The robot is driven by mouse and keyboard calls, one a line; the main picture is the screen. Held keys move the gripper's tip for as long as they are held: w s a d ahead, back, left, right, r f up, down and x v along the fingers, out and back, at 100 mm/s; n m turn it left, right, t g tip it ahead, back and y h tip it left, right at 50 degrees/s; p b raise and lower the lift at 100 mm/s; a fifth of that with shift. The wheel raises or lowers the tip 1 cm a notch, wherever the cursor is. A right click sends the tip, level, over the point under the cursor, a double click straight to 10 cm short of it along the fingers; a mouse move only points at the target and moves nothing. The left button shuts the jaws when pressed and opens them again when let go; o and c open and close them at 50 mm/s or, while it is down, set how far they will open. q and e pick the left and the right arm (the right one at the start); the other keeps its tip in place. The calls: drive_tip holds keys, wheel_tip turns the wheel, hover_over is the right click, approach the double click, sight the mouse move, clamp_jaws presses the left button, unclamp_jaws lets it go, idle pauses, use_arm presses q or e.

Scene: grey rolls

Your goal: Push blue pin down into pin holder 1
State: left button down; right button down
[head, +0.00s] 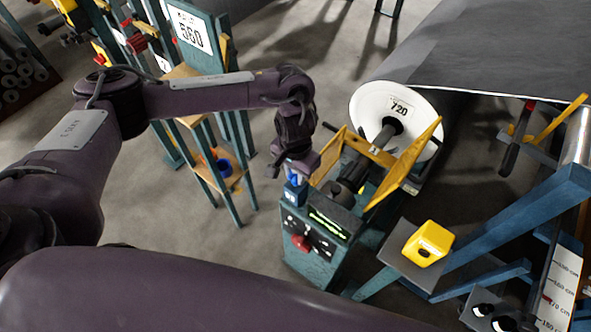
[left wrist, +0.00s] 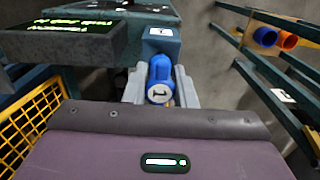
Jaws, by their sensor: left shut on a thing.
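The blue pin (left wrist: 161,72) is between the two grey fingers of my left gripper (left wrist: 160,88) in the left wrist view, its round grey end facing the camera. In the head view the left gripper (head: 297,172) points down and is shut on the blue pin (head: 294,180). Just below is the blue pin holder (head: 294,194), a small block with a white label on the side of the control box. The holder also shows in the left wrist view (left wrist: 163,47), right beyond the pin. How deep the pin sits is hidden. My right gripper is out of view.
The control box (head: 316,240) has a green display and a red knob. A yellow box (head: 428,243) stands to the right. Blue and orange cylinders (left wrist: 265,37) rest on a rack.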

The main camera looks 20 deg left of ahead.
use_arm(q)
drive_tip(key=shift+f, duration=0.65)
drive_tip(key=shift+f+b, duration=0.2)
drive_tip(key=shift+b, duration=0.15)
drive_tip(key=c, duration=1.1)
unclamp_jaws()
wheel_tip(320, 180, up, 8)
drive_tip(key=shift+f+p, duration=0.1)
drive_tip(key=shift+p, duration=0.4)
drive_tip(key=shift+s+f, duration=0.1)
